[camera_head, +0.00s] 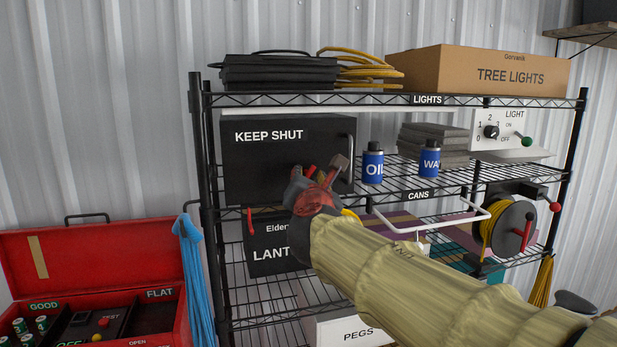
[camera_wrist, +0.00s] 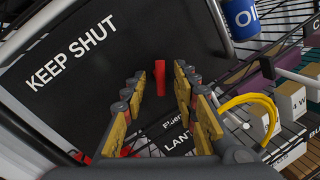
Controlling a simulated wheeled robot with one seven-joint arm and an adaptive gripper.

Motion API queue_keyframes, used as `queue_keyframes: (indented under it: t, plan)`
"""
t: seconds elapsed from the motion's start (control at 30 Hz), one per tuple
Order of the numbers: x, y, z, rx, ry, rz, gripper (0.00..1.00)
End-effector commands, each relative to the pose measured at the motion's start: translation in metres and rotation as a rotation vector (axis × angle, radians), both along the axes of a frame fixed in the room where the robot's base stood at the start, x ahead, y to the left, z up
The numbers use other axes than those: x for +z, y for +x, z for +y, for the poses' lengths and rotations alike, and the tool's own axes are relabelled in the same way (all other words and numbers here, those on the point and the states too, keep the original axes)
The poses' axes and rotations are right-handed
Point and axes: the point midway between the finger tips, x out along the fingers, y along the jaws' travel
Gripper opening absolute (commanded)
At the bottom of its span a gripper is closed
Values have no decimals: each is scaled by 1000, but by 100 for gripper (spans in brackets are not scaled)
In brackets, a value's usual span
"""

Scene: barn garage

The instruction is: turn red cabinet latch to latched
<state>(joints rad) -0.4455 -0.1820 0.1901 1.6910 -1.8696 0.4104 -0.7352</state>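The black cabinet marked KEEP SHUT (camera_head: 270,165) stands on the rack's middle shelf, its front closed as far as I see. It also fills the left of the wrist view (camera_wrist: 95,90). A red latch piece (camera_wrist: 160,77) shows against its dark front, upright in the wrist view, between my fingertips. My gripper (camera_wrist: 161,84) is open, with a finger on each side of the red piece and gaps visible; contact is not clear. In the head view my gripper (camera_head: 322,178) is at the cabinet's lower right and covers much of the latch area.
The cabinet's grey bar handle (camera_head: 351,155) is close to my gripper. Blue cans (camera_head: 373,165) stand to the right. A white bar (camera_head: 430,225) crosses near my arm.

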Motion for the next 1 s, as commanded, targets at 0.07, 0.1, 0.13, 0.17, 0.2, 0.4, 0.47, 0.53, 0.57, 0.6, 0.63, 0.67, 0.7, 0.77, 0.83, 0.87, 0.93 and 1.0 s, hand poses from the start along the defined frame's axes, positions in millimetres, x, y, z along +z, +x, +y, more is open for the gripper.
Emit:
queue_keyframes:
  t: [0.07,0.1,0.13,0.17,0.2,0.4,0.47,0.53,0.57,0.6,0.63,0.67,0.7,0.77,0.83,0.87,0.93,1.0]
  plan:
    - [1,0,0,0,0,-1,29]
    - [1,0,0,0,1,-1,29]
    - [1,0,0,0,1,-1,29]
    - [1,0,0,0,1,-1,29]
    - [1,0,0,0,1,-1,29]
    - [0,0,0,0,1,-1,17]
    - [0,0,0,0,1,-1,14]
    - [0,0,0,0,1,-1,10]
    - [0,0,0,0,1,-1,8]
    - [1,0,0,0,1,-1,6]
    - [1,0,0,0,1,-1,4]
    - [1,0,0,0,1,-1,2]
    - [1,0,0,0,1,-1,0]
    - [1,0,0,0,1,-1,0]
    - [1,0,0,0,1,-1,0]
    - [1,0,0,0,1,-1,0]
    - [1,0,0,0,1,-1,0]
    - [1,0,0,0,1,-1,0]
